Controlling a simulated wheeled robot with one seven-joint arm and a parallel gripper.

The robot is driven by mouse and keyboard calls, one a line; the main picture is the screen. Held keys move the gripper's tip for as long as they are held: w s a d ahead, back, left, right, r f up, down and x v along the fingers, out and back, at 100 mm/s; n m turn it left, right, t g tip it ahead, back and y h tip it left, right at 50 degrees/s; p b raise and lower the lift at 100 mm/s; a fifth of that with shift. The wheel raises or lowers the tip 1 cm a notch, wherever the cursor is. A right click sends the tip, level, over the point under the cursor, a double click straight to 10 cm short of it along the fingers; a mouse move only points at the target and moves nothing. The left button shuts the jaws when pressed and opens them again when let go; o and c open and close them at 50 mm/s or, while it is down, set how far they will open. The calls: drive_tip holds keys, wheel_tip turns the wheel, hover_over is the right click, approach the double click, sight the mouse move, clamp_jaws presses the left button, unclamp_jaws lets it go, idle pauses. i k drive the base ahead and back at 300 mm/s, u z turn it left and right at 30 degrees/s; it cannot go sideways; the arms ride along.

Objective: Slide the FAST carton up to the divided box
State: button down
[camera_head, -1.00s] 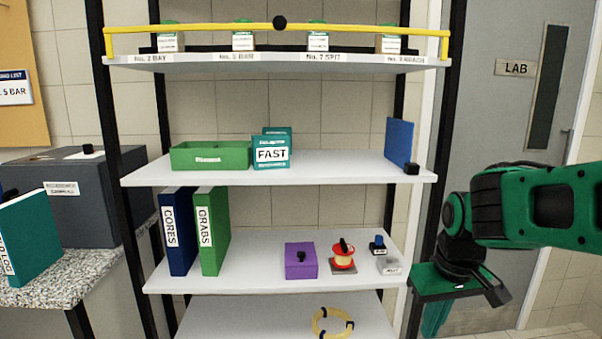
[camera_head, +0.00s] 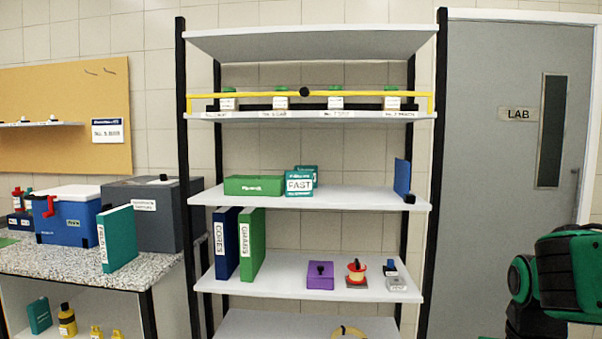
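The FAST carton (camera_head: 300,186) is teal with a white label and stands on the middle shelf. Another teal carton (camera_head: 309,169) stands behind it, mostly hidden. A long, low green box (camera_head: 252,186) with a small label lies just left of the FAST carton; it seems to be the divided box, but its inside is hidden at this angle. I cannot tell whether the box and carton touch. My arm shows at the lower right, well away from the shelf, and my gripper is below the picture.
The middle shelf (camera_head: 360,197) is clear right of the cartons, up to a blue upright panel (camera_head: 402,176) and a small black block. A yellow bar (camera_head: 355,94) runs along the shelf above. Binders and a purple box (camera_head: 320,281) stand below. Black rack posts flank the shelves.

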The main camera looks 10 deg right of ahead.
sight(298, 183)
drive_tip(key=u, duration=0.15)
drive_tip(key=k, duration=0.1)
drive_tip(key=u, duration=1)
drive_tip(key=i, duration=1.65)
drive_tip(key=z, duration=1.25)
